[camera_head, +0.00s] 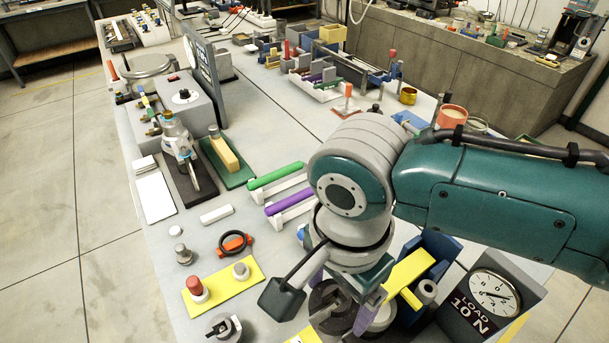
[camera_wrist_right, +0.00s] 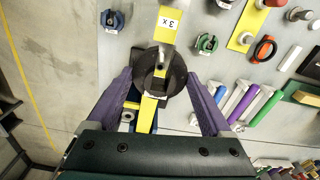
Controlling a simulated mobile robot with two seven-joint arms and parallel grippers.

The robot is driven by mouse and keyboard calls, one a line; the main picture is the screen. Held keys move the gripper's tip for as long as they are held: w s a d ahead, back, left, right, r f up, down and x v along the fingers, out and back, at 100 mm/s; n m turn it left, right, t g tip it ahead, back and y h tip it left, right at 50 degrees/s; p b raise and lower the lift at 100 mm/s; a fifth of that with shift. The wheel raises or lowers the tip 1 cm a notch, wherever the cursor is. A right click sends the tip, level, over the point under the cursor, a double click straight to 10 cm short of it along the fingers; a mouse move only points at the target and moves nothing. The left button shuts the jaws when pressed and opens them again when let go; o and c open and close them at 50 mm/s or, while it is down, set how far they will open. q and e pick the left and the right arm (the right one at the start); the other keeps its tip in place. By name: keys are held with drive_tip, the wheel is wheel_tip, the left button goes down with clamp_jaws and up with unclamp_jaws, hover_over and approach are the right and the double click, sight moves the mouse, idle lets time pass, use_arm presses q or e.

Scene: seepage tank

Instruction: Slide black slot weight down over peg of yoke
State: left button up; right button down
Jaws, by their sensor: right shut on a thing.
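The black slot weight (camera_head: 327,297) is a dark disc at the lower middle of the head view. In the wrist view the weight (camera_wrist_right: 174,76) lies between the two purple fingers of my right gripper (camera_wrist_right: 160,78), which is shut on it. The right gripper (camera_head: 342,290) also shows in the head view, pointing down over the bench. A yellow bar (camera_head: 408,272), apparently part of the yoke, stands by the gripper with blue parts around it. In the wrist view yellow (camera_wrist_right: 148,112) shows below the disc. I cannot tell whether the peg is in the slot. My left gripper is out of view.
A load dial (camera_head: 492,295) marked 10 N stands close on the right. A yellow plate (camera_head: 222,285) with red and grey knobs and a slotted grey piece (camera_head: 224,328) lie left of the gripper. Green (camera_head: 276,176) and purple (camera_head: 290,201) bars lie behind. Bare bench shows at left.

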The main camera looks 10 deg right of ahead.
sight(334, 315)
drive_tip(key=shift+r, duration=0.1)
drive_tip(key=shift+f, duration=0.45)
drive_tip(key=shift+f+b, duration=0.85)
drive_tip(key=shift+f, duration=0.25)
drive_tip(key=shift+f+b, duration=1.2)
drive_tip(key=shift+f, duration=0.4)
unclamp_jaws()
wheel_tip(334, 315, up, 9)
drive_tip(key=shift+r+p, duration=0.1)
drive_tip(key=shift+p, duration=0.9)
drive_tip(key=shift+r, duration=0.45)
